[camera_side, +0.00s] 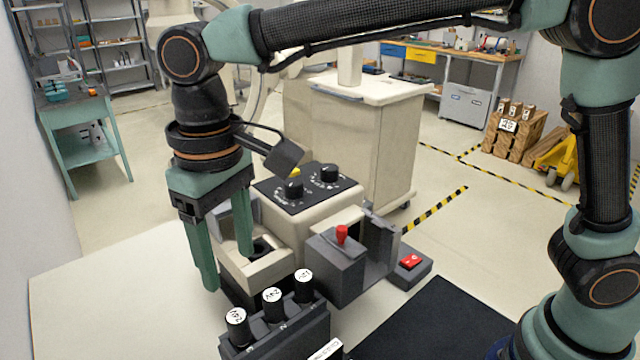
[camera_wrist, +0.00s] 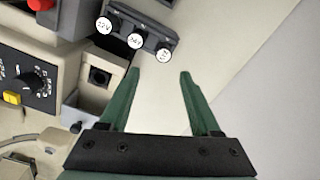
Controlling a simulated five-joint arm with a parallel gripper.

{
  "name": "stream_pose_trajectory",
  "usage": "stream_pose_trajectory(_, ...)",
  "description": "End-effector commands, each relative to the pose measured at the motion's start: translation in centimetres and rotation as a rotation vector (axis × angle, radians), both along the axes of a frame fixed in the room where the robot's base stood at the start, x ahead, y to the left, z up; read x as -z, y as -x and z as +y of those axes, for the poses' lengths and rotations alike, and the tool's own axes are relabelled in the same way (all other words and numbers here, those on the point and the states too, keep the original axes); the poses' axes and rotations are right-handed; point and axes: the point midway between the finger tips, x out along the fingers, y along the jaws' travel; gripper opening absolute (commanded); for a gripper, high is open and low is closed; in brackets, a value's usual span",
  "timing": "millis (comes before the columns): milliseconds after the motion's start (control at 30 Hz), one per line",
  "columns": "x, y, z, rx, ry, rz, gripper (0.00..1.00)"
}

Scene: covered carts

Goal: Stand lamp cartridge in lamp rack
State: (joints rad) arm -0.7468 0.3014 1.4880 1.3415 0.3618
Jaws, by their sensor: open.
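The lamp rack (camera_side: 285,341) is a dark block at the front centre of the side view. Several black lamp cartridges stand upright in it, three visible: left (camera_side: 237,322), middle (camera_side: 272,303) and right (camera_side: 304,284). The rack also shows at the top of the wrist view (camera_wrist: 149,30). My gripper (camera_side: 228,272) is open and points down, beside an open beige lamp housing (camera_side: 284,268) with a dark round part inside. Nothing shows between the fingers in the wrist view (camera_wrist: 159,72). I cannot tell whether that dark part is a cartridge.
The beige machine has a black knob panel (camera_side: 308,184). A dark mat (camera_side: 440,325) lies at front right. The pale table (camera_side: 120,300) is clear at left.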

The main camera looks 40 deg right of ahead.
Motion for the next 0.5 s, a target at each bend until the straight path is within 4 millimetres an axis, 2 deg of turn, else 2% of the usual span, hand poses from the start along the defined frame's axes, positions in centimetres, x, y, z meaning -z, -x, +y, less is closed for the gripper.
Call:
stream_pose_trajectory(167, -1.8, -1.4, -5.7, 0.07, -0.048, -0.062, 0.64)
stream_pose_trajectory(267, -2.7, -1.7, -10.4, 0.122, -0.078, -0.119, 0.64)
stream_pose_trajectory(500, -3.0, -0.2, -20.7, 0.247, -0.115, -0.278, 0.64)
